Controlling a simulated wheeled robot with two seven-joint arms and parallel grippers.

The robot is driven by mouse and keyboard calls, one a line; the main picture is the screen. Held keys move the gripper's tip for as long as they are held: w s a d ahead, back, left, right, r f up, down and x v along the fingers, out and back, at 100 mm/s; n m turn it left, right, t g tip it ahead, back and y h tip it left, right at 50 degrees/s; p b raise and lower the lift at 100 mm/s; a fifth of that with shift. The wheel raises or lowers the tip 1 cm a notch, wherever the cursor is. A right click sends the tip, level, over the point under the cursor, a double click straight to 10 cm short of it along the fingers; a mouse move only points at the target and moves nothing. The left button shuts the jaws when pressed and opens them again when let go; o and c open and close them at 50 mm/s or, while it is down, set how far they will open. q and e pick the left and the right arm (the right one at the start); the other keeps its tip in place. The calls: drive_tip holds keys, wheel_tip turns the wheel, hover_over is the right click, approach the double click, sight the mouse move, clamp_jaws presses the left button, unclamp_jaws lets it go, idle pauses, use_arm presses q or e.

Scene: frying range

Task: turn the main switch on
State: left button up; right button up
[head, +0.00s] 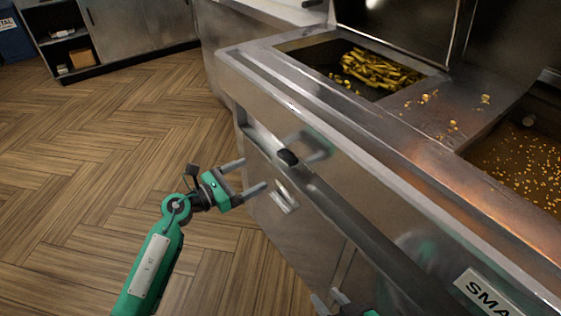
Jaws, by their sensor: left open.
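A small dark knob (287,157), which looks like the main switch, sits on the recessed front panel of the steel frying range (300,108). I cannot read its position. My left gripper (255,174) is open and empty, just left of the knob. Its two fingers point toward the panel, and the knob appears beyond their tips, apart from them. My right gripper (329,299) shows only in part at the bottom edge, below the front panel; its jaw state is unclear.
A basin of fries (375,72) is set in the range top, with loose crumbs beside it. A second basin (518,155) with floating bits is at the right. A small metal handle (284,196) is below the knob. Wooden floor (95,170) is clear at left.

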sight(282, 159)
use_arm(q)
drive_tip(key=x, duration=1)
drive_tip(key=shift+b, duration=0.35)
drive_tip(key=shift+w+d, duration=0.3)
drive_tip(key=shift+d, duration=0.15)
use_arm(e)
drive_tip(key=shift+w+a+r+t, duration=0.1)
drive_tip(key=shift+a+r+t, duration=0.15)
drive_tip(key=shift+a+t, duration=0.35)
drive_tip(key=shift+y, duration=0.3)
